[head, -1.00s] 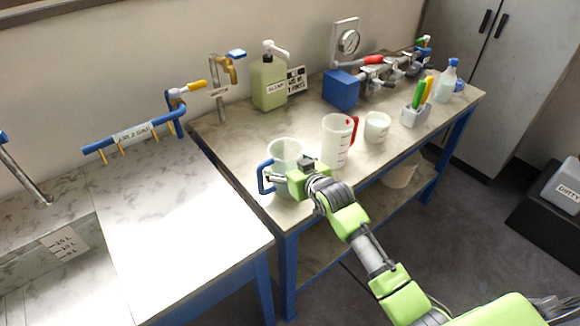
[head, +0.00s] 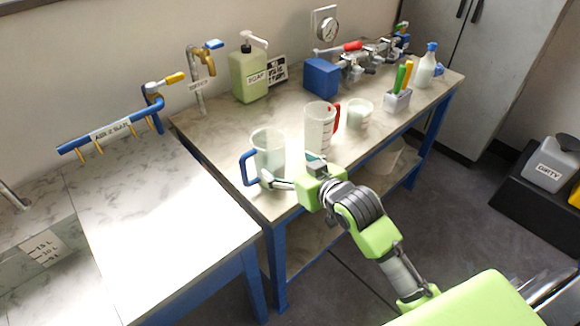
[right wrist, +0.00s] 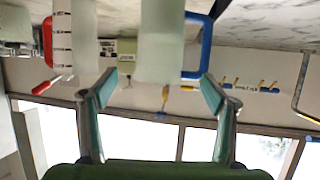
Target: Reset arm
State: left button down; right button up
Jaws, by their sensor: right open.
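My right gripper (head: 291,169) is open and empty at the front edge of the bench. Its two fingers also show spread apart in the right wrist view (right wrist: 157,88). A clear jug with a blue handle (head: 268,150) stands upright on the bench just beyond the fingertips. In the upside-down right wrist view the jug (right wrist: 163,45) shows between and beyond the fingers, and nothing is gripped. My right arm reaches in from the lower right. My left gripper is not in view.
A red-handled measuring jug (head: 318,128) and a small beaker (head: 359,114) stand right of the blue-handled jug. Behind are a soap bottle (head: 248,75) and a blue block (head: 321,77). A marble counter (head: 150,230) lies left.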

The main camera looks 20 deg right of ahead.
dwell(0.4)
jog(key=s+a+f+g+h, duration=0.1)
jog(key=s+f+g, duration=0.55)
jog(key=s, duration=0.85)
jog(key=s+f+g+h, duration=0.1)
jog(key=s+f+g, duration=0.2)
jog(key=s+f, duration=0.9)
jog(key=s+f+g, duration=0.1)
jog(key=s+f, duration=0.1)
jog(key=f, duration=0.9)
jog(key=s+f+g, duration=0.1)
jog(key=s+f, duration=0.2)
jog(key=f, duration=0.9)
jog(key=s+d+f, duration=0.2)
jog(key=s+f, duration=1.4)
jog(key=f, duration=0.1)
jog(key=shift+s+d+n+g+b, duration=0.15)
jog(key=shift+d+n+g+b, duration=0.15)
jog(key=shift+d+g+b, duration=0.1)
